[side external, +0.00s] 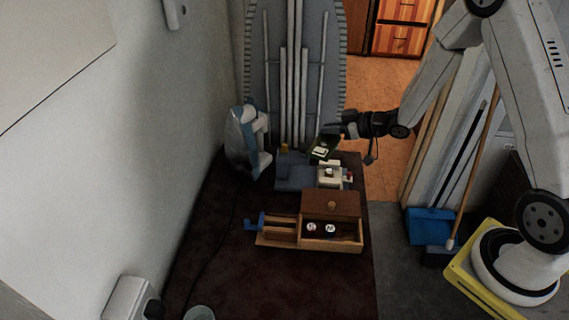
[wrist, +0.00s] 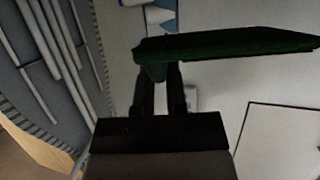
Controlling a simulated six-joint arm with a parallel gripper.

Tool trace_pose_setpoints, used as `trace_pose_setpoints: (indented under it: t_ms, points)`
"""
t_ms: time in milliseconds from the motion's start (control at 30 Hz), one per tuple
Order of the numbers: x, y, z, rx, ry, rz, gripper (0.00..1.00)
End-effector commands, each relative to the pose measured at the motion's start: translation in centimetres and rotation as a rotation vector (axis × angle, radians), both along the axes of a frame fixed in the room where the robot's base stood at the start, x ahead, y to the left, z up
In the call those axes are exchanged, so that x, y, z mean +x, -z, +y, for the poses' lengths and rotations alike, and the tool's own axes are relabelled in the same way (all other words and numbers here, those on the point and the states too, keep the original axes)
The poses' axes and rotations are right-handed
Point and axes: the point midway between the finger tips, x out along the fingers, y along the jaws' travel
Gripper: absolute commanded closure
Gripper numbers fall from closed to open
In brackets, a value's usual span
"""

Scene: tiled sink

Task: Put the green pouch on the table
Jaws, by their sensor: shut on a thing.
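The dark green pouch (side external: 325,147) shows at the far edge of the dark table (side external: 300,285) in the side external view. My gripper (side external: 335,129) reaches in from the right and is shut on the pouch. In the wrist view, the pouch (wrist: 235,43) is seen nearly edge-on, stretching to the right from the fingertips (wrist: 158,78). The pouch appears to be held above the table, but its exact height cannot be told.
A white and blue iron (side external: 247,143) stands left of the pouch. A blue item (side external: 294,176) and a small white machine (side external: 330,174) lie below it. An open wooden box (side external: 345,245) stands nearer. The table's front part is mostly clear. An ironing board (side external: 265,70) stands behind.

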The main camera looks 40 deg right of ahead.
Motion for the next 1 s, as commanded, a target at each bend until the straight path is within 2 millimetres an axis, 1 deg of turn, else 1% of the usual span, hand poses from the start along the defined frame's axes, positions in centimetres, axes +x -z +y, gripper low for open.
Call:
trace_pose_setpoints:
  t_ms: [33, 233, 400, 733, 1000]
  points:
    - [0.2, -0.5, 0.7, 0.001, 0.021, -0.001, 1.00]
    - [0.8, -1.7, 2.2, 0.000, 0.120, 0.000, 1.00]
    - [0.8, -2.6, 3.4, -0.001, 0.199, 0.000, 1.00]
    - [0.0, -3.8, 5.6, 0.000, 0.339, 0.000, 1.00]
    - [-0.8, -4.2, 6.5, 0.000, 0.410, 0.000, 1.00]
